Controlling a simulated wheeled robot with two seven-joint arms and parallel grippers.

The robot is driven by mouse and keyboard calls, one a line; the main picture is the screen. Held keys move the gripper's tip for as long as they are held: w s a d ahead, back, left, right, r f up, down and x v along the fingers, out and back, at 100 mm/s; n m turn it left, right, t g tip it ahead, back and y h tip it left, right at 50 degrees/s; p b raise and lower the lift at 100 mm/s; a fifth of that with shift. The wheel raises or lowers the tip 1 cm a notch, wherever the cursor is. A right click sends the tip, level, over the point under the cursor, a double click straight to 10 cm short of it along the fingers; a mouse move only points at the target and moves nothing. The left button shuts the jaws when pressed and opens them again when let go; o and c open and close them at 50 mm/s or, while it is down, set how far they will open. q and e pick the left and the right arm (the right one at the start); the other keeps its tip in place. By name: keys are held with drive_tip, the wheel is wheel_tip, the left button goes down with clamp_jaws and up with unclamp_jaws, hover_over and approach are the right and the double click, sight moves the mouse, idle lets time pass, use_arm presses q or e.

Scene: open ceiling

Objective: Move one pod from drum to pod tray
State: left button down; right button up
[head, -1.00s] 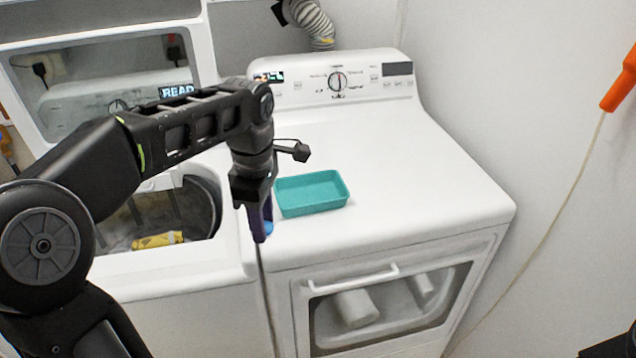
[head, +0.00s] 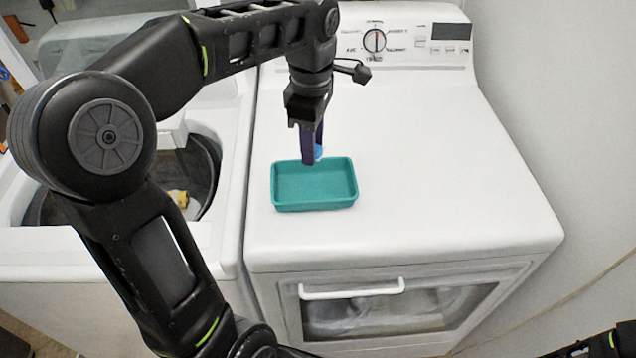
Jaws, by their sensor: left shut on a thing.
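The pod tray (head: 315,201), a teal open-topped rectangular box, sits on the white dryer top and looks empty. My left gripper (head: 313,154) points down over the tray's back edge. Its purple fingers are shut on a small blue pod (head: 319,152), mostly hidden between them. I cannot tell the exact height of the pod above the tray. The washer drum (head: 207,165) is open at the left, partly hidden by my left arm. A yellow thing (head: 180,199) shows inside it. My right gripper is not in view; only a piece of my right arm shows at the bottom right.
The dryer top (head: 440,170) is clear to the right of the tray. A control panel with a knob (head: 375,41) rises at the back. The dryer door has a white handle (head: 350,291) in front. A wall stands on the right.

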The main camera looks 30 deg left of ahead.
use_arm(q)
hover_over(313, 190)
drive_tip(key=shift+f+p, duration=0.4)
drive_tip(key=shift+f, duration=2.75)
drive_tip(key=shift+f+p, duration=0.3)
drive_tip(key=shift+f, duration=1.6)
drive_tip(key=shift+f, duration=0.1)
drive_tip(key=c, duration=1)
unclamp_jaws()
drive_tip(key=shift+o, duration=0.2)
wheel_tip(313, 190, up, 12)
drive_tip(key=shift+r+b, duration=0.15)
drive_tip(key=shift+b, duration=0.35)
